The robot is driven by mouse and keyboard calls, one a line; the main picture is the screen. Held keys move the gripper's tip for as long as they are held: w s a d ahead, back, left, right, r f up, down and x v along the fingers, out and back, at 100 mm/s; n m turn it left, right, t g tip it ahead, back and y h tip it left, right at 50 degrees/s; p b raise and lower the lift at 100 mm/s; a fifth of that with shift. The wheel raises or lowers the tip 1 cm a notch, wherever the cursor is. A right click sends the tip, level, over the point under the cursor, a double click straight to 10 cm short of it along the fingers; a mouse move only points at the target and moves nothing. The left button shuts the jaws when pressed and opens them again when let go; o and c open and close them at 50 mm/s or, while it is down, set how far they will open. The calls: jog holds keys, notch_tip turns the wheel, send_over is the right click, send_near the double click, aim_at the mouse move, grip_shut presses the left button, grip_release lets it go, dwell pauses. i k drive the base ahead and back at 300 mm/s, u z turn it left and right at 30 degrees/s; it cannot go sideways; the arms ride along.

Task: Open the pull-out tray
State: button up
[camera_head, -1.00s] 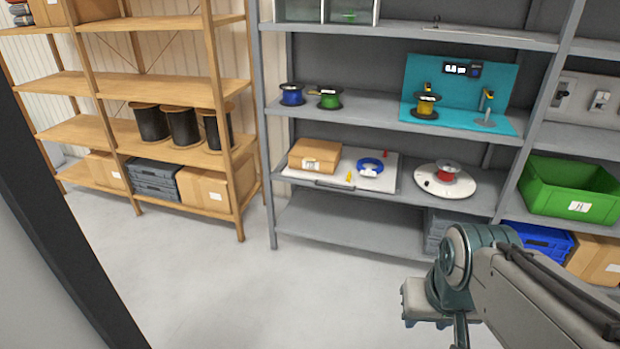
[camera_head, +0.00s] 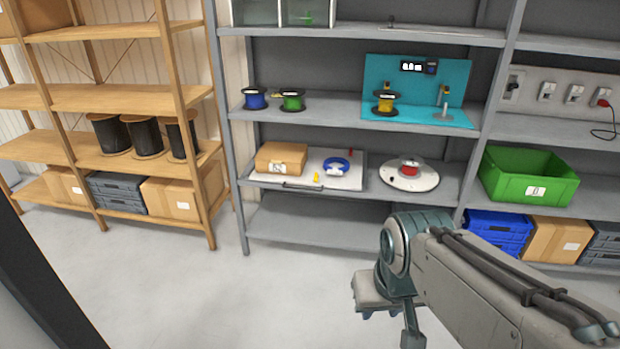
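The pull-out tray (camera_head: 345,182) is a flat light-grey tray on a middle shelf of the grey rack, with a dark handle (camera_head: 290,186) along its front edge. It sits about level with the shelf front and looks shut. On it are a cardboard box (camera_head: 281,158), a blue cable coil (camera_head: 336,163), a small yellow piece (camera_head: 316,177) and a small red piece (camera_head: 351,153). My arm shows at the lower right, in front of and below the tray, apart from it.
A white turntable with a red reel (camera_head: 409,173) stands right of the tray. A green crate (camera_head: 530,176) is further right. Blue, green and yellow reels stand on the shelf above. A wooden rack (camera_head: 170,95) is at the left. The floor (camera_head: 200,300) before the racks is clear.

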aim_at(351, 180)
jog(key=u, duration=0.1)
jog(key=i, duration=2.05)
jog(key=z, duration=0.55)
